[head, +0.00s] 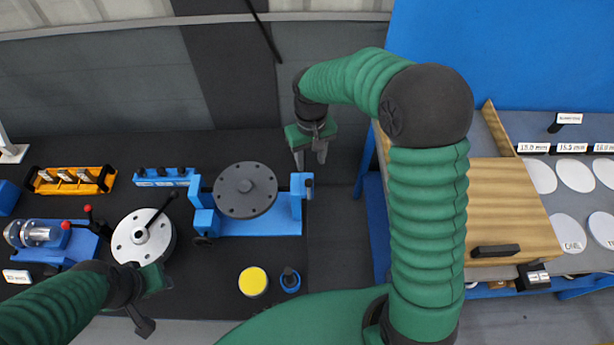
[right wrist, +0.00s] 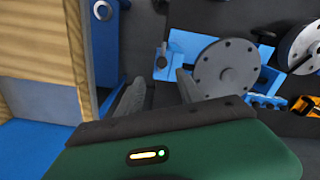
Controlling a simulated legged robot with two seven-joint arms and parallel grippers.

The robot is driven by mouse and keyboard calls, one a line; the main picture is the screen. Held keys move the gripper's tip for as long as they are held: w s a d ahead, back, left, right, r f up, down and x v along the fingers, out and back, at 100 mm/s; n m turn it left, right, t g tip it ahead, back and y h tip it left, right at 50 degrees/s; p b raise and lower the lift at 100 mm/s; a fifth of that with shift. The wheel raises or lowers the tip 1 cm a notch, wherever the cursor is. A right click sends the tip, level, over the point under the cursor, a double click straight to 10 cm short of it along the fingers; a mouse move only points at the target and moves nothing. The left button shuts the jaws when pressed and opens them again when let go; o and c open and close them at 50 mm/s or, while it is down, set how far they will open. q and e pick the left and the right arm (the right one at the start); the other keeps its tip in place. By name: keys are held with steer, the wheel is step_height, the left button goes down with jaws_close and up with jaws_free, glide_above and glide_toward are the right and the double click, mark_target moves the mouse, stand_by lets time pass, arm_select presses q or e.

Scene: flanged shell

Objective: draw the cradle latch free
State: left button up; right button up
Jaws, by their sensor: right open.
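The blue cradle (head: 262,226) holds a dark grey flanged disc (head: 245,186) with holes around its rim. A small dark-tipped latch (head: 309,187) sits at the cradle's right upright; a similar knob shows beside the cradle in the right wrist view (right wrist: 162,56). My right gripper (head: 311,158) is open and empty, behind and above the right upright, apart from the latch. Its two fingers show in the right wrist view (right wrist: 158,92), with the disc (right wrist: 226,68) beyond. My left gripper (head: 143,322) is by the bench's front edge, its jaws unclear.
A white round flange (head: 130,246) with a black handle stands left of the cradle. A yellow disc (head: 253,281) and a small blue holder (head: 290,281) lie in front. An orange rack (head: 72,188) is at left.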

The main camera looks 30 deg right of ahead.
mark_target(309, 181)
steer(key=f, duration=0.3)
steer(key=f+p, duration=0.1)
steer(key=f, duration=0.5)
steer(key=shift+w+a+f+p, duration=0.1)
steer(key=shift+a+p, duration=0.2)
steer(key=shift+p, duration=0.05)
steer(key=shift+a+f, duration=0.1)
steer(key=shift+f, duration=0.25)
steer(key=shift+d, duration=0.3)
steer(key=c, duration=0.5)
jaws_close()
steer(key=shift+a, duration=0.1)
steer(key=shift+w, duration=0.1)
